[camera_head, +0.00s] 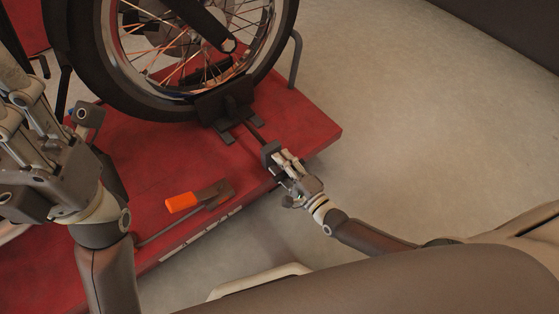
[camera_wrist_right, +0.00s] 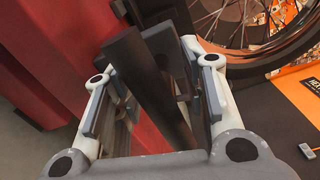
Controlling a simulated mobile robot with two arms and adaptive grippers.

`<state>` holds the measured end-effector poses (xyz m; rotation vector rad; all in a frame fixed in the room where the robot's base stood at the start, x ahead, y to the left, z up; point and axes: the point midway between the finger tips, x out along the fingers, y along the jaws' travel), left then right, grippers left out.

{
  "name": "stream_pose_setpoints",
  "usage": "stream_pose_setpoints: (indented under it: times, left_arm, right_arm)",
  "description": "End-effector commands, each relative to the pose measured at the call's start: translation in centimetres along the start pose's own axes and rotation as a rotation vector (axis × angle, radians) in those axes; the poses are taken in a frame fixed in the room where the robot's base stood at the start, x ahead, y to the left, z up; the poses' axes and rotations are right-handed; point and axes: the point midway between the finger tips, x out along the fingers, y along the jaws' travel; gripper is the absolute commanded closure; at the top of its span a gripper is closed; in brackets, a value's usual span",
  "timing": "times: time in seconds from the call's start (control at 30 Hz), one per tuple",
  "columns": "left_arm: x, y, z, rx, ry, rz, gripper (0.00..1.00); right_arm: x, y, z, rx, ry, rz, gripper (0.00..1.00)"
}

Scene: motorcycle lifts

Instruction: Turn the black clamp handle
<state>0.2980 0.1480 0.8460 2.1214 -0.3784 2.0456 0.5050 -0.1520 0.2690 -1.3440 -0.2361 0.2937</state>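The black clamp handle is a dark bar (camera_head: 254,133) running from the black wheel clamp (camera_head: 226,103) under the motorcycle wheel toward the lower right. My right gripper (camera_head: 280,160) is at the bar's outer end. In the right wrist view the dark bar (camera_wrist_right: 150,90) passes between the two fingers of my right gripper (camera_wrist_right: 156,85). The fingers stand apart on either side, with gaps visible, so they look open around it. My left gripper (camera_head: 62,112) is near the camera at the left, with fingers spread and nothing seen between them.
The motorcycle wheel (camera_head: 130,98) stands on the red lift platform (camera_head: 300,122). An orange-handled tool (camera_head: 182,203) lies near the platform's front edge. A grey bent rail (camera_head: 296,60) rises behind the wheel. Bare floor (camera_head: 420,140) is clear to the right.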

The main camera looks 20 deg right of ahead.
Motion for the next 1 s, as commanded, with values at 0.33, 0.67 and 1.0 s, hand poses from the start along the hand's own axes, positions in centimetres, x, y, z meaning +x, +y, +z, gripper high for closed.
stream_pose_setpoints:
  times: [0.33,0.67,1.0]
  left_arm:
    - [-0.1,0.0,0.1,-0.001,-0.004,0.002,0.60]
    - [-0.1,0.1,0.1,-0.001,-0.005,0.002,0.60]
    - [-0.1,0.1,0.1,-0.001,-0.006,0.002,0.60]
  right_arm:
    - [-7.2,0.2,0.0,0.000,-0.001,0.006,0.61]
    - [-10.6,0.0,0.0,-0.001,-0.001,0.001,0.61]
    - [-10.6,0.0,0.1,0.000,-0.001,0.002,0.61]
